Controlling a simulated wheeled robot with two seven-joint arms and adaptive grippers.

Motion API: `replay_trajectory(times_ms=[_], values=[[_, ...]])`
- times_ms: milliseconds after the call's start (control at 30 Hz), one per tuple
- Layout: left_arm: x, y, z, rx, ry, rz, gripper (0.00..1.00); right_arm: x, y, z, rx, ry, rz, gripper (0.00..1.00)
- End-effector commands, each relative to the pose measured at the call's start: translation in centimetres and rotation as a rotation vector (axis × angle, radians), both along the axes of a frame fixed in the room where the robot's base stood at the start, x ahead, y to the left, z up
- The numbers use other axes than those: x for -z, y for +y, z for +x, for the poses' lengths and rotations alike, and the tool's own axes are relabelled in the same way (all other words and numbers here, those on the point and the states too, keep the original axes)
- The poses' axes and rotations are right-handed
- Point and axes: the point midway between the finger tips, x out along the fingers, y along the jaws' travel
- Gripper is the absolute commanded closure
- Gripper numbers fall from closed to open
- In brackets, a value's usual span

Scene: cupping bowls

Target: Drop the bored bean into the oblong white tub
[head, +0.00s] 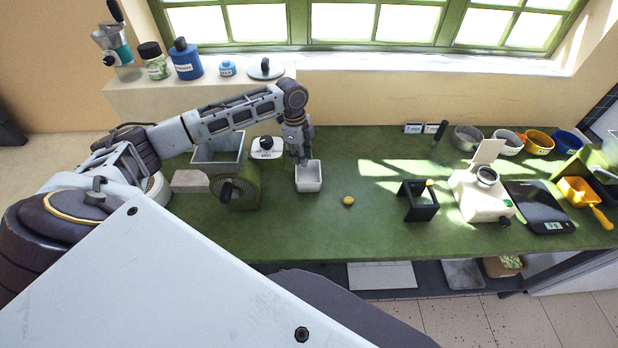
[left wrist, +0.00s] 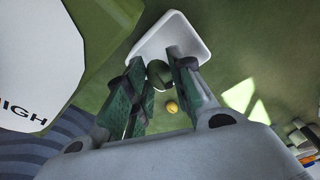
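The oblong white tub (head: 309,186) stands on the green table, below my left gripper (head: 303,157); it also shows in the left wrist view (left wrist: 196,28). In the left wrist view, the fingers of my left gripper (left wrist: 158,76) are closed around a small, dark olive, rounded thing that looks like the bean (left wrist: 158,72). Any bored hole in it cannot be made out. The fingertips and bean appear over the near part of the tub, but their height above it is hard to tell. My right gripper is out of view.
A yellow round thing (head: 348,201) lies on the table right of the tub. A dark green drum-like device (head: 238,189) and a white-topped MID unit (head: 266,148) stand left. A black stand (head: 418,201), white device (head: 482,196) and scale (head: 540,207) stand right.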

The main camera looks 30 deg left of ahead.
Motion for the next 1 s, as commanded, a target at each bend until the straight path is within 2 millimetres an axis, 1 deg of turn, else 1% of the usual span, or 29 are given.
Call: replay_trajectory(times_ms=[33, 167, 467, 667, 867, 1000], values=[[0.0, 0.0, 0.0, 0.000, 0.000, 0.000, 0.68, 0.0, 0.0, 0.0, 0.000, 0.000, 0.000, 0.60], [0.0, 0.0, 0.0, 0.000, 0.000, 0.000, 0.52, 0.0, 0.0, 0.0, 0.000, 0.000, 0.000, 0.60], [0.0, 0.0, 0.0, 0.000, 0.000, 0.000, 0.52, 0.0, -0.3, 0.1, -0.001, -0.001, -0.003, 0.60], [-0.6, 0.1, 0.0, 0.000, -0.001, 0.000, 0.52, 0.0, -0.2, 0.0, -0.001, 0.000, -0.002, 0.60], [-2.4, 0.3, 0.0, 0.000, -0.002, 0.000, 0.52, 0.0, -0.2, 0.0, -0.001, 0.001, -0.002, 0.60], [-4.3, 0.5, 0.0, 0.001, -0.002, -0.001, 0.52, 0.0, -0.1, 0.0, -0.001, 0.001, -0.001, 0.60]])
